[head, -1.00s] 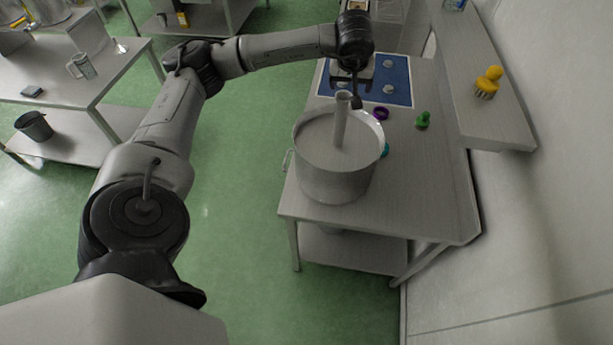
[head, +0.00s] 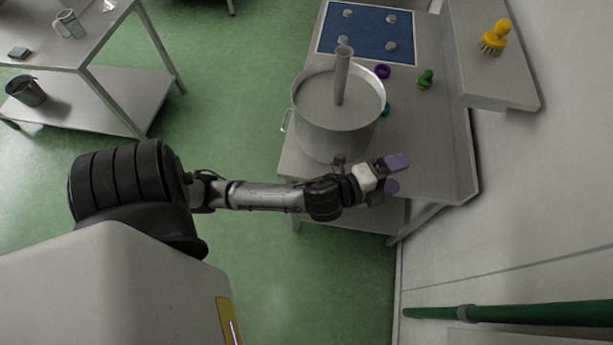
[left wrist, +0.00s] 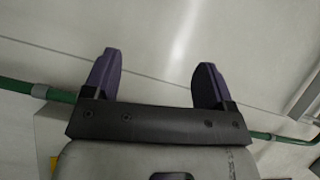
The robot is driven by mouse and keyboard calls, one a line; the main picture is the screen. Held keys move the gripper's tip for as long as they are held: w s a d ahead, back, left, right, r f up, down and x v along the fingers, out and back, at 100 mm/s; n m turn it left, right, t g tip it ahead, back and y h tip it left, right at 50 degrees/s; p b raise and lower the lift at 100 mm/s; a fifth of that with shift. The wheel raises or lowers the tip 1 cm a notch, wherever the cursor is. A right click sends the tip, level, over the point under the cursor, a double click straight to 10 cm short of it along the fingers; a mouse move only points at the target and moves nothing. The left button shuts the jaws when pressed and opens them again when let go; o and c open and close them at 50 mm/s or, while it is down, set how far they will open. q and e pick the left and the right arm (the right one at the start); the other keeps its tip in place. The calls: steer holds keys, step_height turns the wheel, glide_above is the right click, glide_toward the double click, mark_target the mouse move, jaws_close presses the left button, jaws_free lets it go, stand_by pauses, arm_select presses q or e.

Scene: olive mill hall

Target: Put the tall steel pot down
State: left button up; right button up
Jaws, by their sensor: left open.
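The large steel pot (head: 338,135) stands upright on the steel table, with a side handle at its left. A tall grey tube (head: 342,75) stands up inside it; its lower end meets a flat grey surface in the pot. My left gripper (head: 394,175) is open and empty, in front of the pot at its lower right, pointing right, apart from the pot. In the left wrist view its two purple fingers (left wrist: 157,78) are spread with only wall behind them. My right gripper is not in view.
The steel table (head: 430,135) also holds a blue mat (head: 367,45) with several grey knobs, a purple ring (head: 382,71), a green object (head: 425,80) and a teal item (head: 386,108). A yellow brush (head: 494,38) sits on the wall shelf. A green pipe (head: 530,315) runs along the wall.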

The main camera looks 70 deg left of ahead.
arm_select(q)
steer(key=s+f+n+g+y, duration=0.1)
steer(key=s+f+n+g, duration=0.9)
steer(key=s+f, duration=0.4)
steer(key=shift+s+n+g, duration=0.4)
steer(key=shift+s+n, duration=0.5)
steer(key=shift+s, duration=0.05)
steer(key=s+g, duration=0.1)
steer(key=s, duration=0.1)
steer(key=s+d+f+n+g, duration=0.1)
steer(key=s, duration=0.1)
steer(key=s+f+n+g, duration=0.1)
steer(key=s, duration=0.1)
steer(key=shift+s+d+h, duration=0.3)
steer(key=shift+d+h, duration=0.1)
steer(key=shift+c, duration=0.9)
steer(key=shift+w, duration=0.1)
